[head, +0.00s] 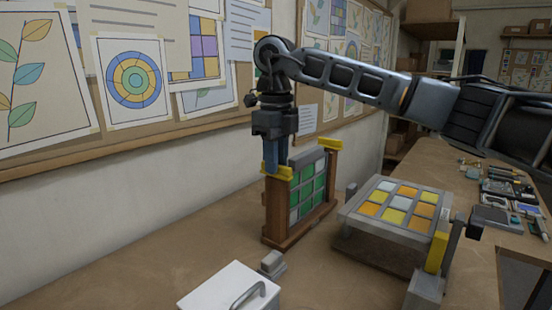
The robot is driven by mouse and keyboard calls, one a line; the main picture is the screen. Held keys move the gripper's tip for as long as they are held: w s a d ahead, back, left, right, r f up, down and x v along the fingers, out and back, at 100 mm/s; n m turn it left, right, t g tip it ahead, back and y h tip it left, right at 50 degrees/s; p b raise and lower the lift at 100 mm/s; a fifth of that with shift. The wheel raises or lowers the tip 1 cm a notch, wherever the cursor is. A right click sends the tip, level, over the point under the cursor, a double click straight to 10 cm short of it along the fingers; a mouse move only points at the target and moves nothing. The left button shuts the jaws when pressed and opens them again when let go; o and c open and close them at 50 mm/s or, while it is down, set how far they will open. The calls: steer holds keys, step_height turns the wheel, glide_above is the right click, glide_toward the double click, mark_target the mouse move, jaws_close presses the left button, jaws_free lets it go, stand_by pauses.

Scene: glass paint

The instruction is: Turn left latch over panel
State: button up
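A wooden frame (271,218) stands upright on the bench and holds a panel (308,190) of green panes with a grey top edge. A yellow latch (285,174) sits on top of the frame's nearer left post. A second yellow latch (329,142) sits on the farther right post. My gripper (275,168) points down at the left latch, its blue fingertips at the latch and partly covering it. I cannot tell whether the fingers are shut on the latch or just beside it.
A tilted rack with a yellow, orange and white panel (397,208) stands to the right. A white box with a handle (222,290) and a small grey block (272,262) lie in front. Tools (510,190) crowd the far right. The left bench is clear, beside the wall.

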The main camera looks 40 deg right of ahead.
jaws_close()
steer(key=shift+n, duration=0.3)
steer(key=n+b, duration=0.1)
steer(key=n, duration=0.1)
steer(key=shift+n, duration=0.3)
steer(key=n+b, duration=0.1)
steer(key=n, duration=0.3)
steer(key=shift+n, duration=0.3)
steer(key=n, duration=1)
stand_by(0.3)
